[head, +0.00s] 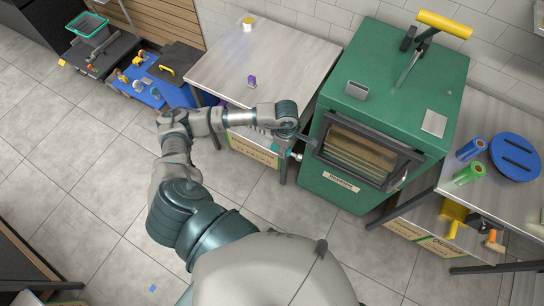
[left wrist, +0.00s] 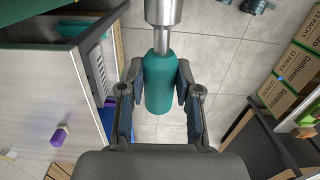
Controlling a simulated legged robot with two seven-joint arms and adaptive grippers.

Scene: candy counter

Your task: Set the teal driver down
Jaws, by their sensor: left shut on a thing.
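The teal driver (left wrist: 158,85) shows in the left wrist view, with a thick teal handle and a grey metal shaft pointing to the top of the picture. My left gripper (left wrist: 158,76) has one finger on each side of the handle and is shut on it. In the head view my left gripper (head: 292,137) is between the grey-topped table (head: 290,52) and the green oven, near the table's front right corner. Much of the driver is hard to make out there. My right gripper is out of view.
A purple item (head: 251,81) and a yellow-topped item (head: 248,24) stand on the grey table, which is otherwise clear. The green oven (head: 345,190) stands close right of my gripper. A blue tool surface (head: 150,92) is at left; another table (head: 480,190) holds rolls at right.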

